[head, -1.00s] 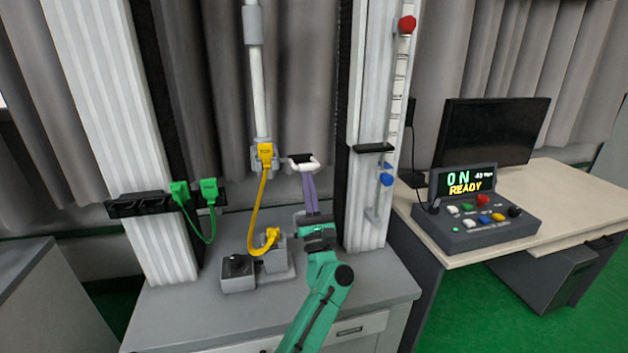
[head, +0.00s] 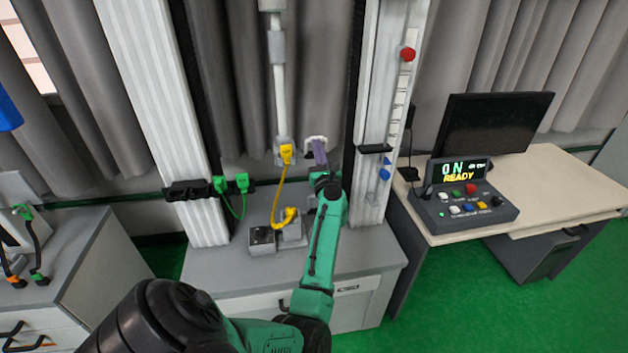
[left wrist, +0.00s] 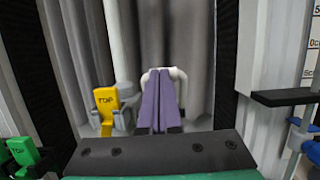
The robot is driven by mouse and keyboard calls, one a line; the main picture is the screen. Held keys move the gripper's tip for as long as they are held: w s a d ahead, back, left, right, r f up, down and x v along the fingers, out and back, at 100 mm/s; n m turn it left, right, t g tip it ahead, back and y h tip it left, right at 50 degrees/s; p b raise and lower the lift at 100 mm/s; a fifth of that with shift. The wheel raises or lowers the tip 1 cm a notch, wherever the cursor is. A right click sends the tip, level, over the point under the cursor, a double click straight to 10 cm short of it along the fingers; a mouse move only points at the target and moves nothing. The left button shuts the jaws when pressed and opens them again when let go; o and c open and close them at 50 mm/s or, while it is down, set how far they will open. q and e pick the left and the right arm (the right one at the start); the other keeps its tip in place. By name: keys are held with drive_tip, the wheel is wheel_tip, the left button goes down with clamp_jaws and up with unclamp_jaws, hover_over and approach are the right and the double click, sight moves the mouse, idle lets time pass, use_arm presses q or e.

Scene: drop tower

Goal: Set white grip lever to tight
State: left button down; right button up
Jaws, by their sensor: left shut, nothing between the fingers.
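The white grip lever (head: 316,139) is a small white loop to the right of the yellow plug (head: 286,154) at the lower end of the white tube. It appears as an upright arch, open at the bottom. My left gripper (head: 319,147) has purple fingers, shut with nothing between them, right at the lever. In the left wrist view the fingertips (left wrist: 159,74) overlap the middle of the white lever (left wrist: 181,77), and its sides show on both sides of them. Whether they touch cannot be told. My right gripper is not in view.
The yellow plug marked TOP also shows in the left wrist view (left wrist: 105,100). Green plugs (head: 231,184) sit on the left column. A black bracket (head: 374,149) and blue knob (head: 384,174) are on the right column. The control box (head: 464,197) reads ON, READY.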

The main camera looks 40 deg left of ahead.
use_arm(q)
drive_tip(key=shift+w+a+r, duration=1)
drive_tip(key=shift+a+r, duration=0.15)
drive_tip(key=shift+a, duration=0.05)
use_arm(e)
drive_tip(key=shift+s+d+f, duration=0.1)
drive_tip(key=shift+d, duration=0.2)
